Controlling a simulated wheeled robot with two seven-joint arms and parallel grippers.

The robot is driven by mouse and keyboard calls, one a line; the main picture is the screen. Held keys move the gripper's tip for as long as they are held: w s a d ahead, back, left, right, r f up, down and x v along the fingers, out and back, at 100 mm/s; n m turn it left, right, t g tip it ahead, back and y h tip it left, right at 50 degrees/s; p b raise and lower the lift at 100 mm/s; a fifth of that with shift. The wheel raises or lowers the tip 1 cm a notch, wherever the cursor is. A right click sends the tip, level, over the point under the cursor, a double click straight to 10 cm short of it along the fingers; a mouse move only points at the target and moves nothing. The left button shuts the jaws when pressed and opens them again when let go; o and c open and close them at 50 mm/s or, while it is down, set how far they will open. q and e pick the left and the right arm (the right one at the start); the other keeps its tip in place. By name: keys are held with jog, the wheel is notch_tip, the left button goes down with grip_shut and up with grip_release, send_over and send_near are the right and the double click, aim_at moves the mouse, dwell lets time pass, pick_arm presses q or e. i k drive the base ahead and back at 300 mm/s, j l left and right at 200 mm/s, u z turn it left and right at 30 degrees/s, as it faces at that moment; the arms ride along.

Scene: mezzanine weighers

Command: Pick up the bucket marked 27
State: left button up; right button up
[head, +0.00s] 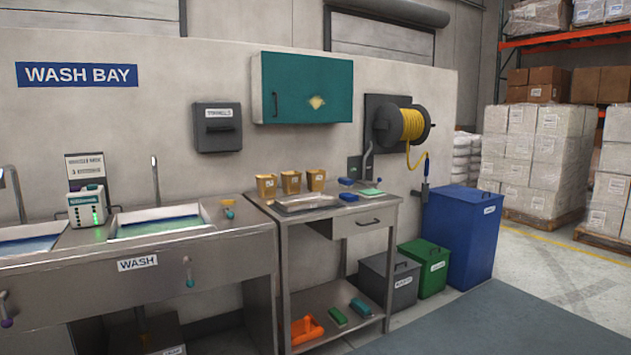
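Three small tan buckets stand upright in a row at the back of the steel side table (352,214): a left bucket (265,190), a middle bucket (290,185) and a right bucket (315,183). Each carries a small pale label. The markings are too small to read, so I cannot tell which one is 27. Neither of my grippers is in view.
A clear tray (305,203) lies in front of the buckets, with blue and green items to its right. A sink counter (150,254) adjoins on the left. Grey (380,284), green (427,267) and blue (462,236) bins stand right. The floor at front right is clear.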

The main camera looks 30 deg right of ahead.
aim_at(291, 180)
jog(key=i+l, duration=0.8)
jog(key=i, duration=0.15)
jog(key=i+j+u, duration=0.05)
